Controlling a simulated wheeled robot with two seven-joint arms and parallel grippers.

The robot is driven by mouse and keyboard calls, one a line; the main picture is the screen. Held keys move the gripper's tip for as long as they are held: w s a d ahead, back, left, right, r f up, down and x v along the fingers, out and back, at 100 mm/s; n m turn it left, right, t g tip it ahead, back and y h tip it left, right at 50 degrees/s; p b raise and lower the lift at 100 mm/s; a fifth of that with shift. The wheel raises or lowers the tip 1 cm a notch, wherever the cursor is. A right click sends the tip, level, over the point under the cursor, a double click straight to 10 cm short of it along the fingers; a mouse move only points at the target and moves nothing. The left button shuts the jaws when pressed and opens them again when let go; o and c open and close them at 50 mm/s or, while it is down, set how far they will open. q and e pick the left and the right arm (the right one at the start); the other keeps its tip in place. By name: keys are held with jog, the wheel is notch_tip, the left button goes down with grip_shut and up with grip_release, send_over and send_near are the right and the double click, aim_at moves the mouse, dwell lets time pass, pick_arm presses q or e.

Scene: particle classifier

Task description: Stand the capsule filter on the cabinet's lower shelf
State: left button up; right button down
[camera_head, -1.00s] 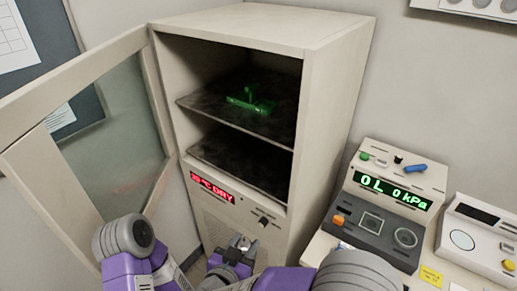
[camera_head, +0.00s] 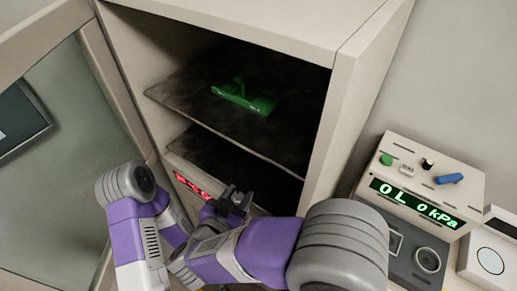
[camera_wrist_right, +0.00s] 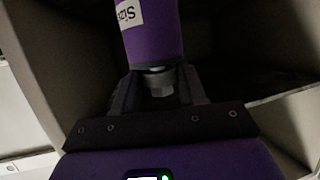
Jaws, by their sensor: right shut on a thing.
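In the right wrist view, my right gripper (camera_wrist_right: 158,92) is shut on the grey end fitting of the capsule filter (camera_wrist_right: 152,35), a purple cylinder with a white label. The head view shows my right gripper (camera_head: 235,200) in front of the cabinet's lower opening, beside the red display; the filter cannot be made out clearly there. The cabinet (camera_head: 345,110) stands open. Its dark lower shelf (camera_head: 215,160) looks empty where visible; its front right part is partly hidden by my gripper.
A green item (camera_head: 245,97) lies on the upper shelf (camera_head: 180,92). The glazed cabinet door (camera_head: 50,130) is swung open at left. A device reading 0 L, 0 kPa (camera_head: 430,190) and another white device (camera_head: 490,255) stand at right.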

jog(key=r+b+x, duration=0.2)
jog(key=x, duration=1.3)
jog(key=shift+w+d, duration=0.3)
jog(key=shift+w, duration=0.35)
jog(key=shift+f, duration=0.15)
jog(key=shift+f, duration=0.1)
jog(key=c, duration=0.7)
grip_release()
jog(key=shift+f, duration=0.1)
jog(key=shift+o, duration=0.2)
